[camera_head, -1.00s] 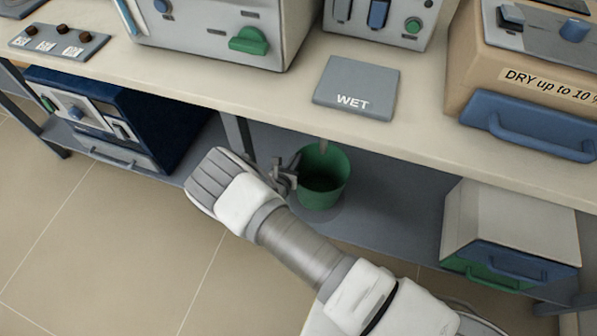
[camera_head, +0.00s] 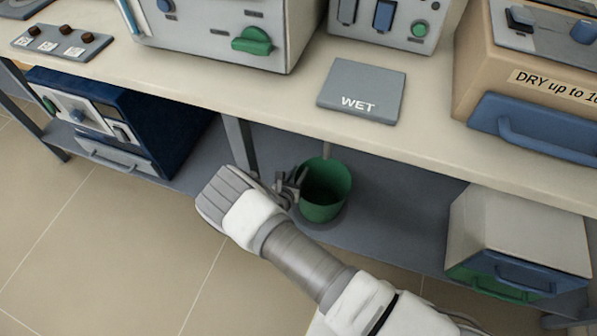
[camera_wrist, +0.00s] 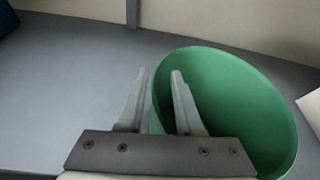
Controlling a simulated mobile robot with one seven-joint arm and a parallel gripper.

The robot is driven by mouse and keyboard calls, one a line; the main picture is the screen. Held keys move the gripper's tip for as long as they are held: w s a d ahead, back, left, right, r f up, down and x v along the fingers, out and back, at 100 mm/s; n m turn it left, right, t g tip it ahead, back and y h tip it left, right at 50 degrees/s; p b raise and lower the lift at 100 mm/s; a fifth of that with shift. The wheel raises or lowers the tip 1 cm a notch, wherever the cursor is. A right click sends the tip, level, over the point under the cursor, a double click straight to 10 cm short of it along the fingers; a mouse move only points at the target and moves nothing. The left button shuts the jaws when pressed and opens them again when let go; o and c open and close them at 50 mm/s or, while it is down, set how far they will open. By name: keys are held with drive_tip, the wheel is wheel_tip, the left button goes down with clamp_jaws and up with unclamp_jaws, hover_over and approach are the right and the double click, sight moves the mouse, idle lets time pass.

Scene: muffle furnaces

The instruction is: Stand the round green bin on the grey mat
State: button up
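The round green bin (camera_head: 324,207) stands upright, or nearly so, at the lower shelf under the bench, and its open top shows. I cannot tell whether its base touches the shelf. My gripper (camera_head: 297,184) is at the bin's left rim. In the wrist view my gripper (camera_wrist: 160,72) has one finger outside and one inside the green bin (camera_wrist: 245,110), with the rim between them. The fingers are drawn close, with a small gap, and appear shut on the wall. The grey mat (camera_head: 362,84), a flat square marked WET, lies bare on the bench top, above the bin.
The bench top (camera_head: 290,108) overhangs the shelf (camera_head: 385,215). A dark blue box (camera_head: 175,120) is on the shelf at left, a pale drawer box (camera_head: 515,225) at right. Furnaces stand behind the mat, and a tan unit with a blue handle (camera_head: 540,140) to its right.

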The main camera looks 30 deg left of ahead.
drive_tip(key=shift+r, duration=0.2)
drive_tip(key=p+v, duration=0.4)
drive_tip(key=v, duration=0.8)
drive_tip(key=shift+f, duration=0.1)
